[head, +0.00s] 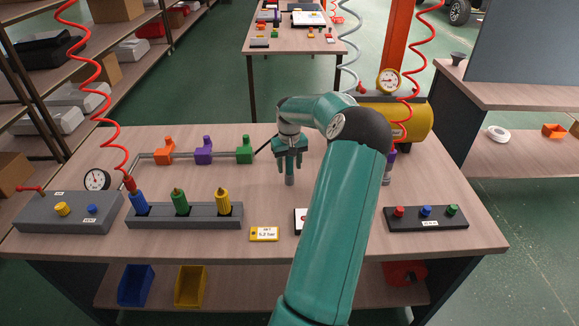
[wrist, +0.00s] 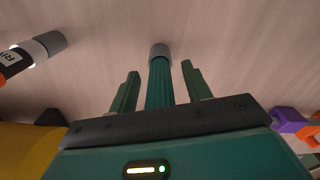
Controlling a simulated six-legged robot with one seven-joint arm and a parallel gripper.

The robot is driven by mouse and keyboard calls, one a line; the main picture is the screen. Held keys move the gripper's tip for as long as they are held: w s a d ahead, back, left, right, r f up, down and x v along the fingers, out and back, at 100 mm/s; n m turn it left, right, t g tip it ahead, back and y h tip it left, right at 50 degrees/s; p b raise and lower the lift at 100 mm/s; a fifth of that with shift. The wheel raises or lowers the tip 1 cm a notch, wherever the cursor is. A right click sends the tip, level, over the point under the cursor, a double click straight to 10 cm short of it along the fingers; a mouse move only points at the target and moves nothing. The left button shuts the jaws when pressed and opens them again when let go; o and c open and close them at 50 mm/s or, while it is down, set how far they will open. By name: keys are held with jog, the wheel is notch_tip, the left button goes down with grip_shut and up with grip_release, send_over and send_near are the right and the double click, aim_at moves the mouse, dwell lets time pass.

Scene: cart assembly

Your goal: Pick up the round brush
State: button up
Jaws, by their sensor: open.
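A ribbed dark green cylinder with a grey end, which I take for the round brush (wrist: 159,88), stands between my two fingers in the wrist view. Its grey lower part (head: 289,181) shows below my gripper in the head view. My gripper (head: 290,164) points down over the middle of the workbench, with a finger on each side of the brush. In the wrist view there is a visible gap between the brush and each finger of my gripper (wrist: 160,78). The brush's upper part is hidden behind the gripper body.
A purple-topped tool (head: 388,168) stands right of my arm, near a yellow tank (head: 412,120). A black button panel (head: 427,218) lies front right.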

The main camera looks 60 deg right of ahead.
grip_shut()
jog(key=shift+r, duration=0.15)
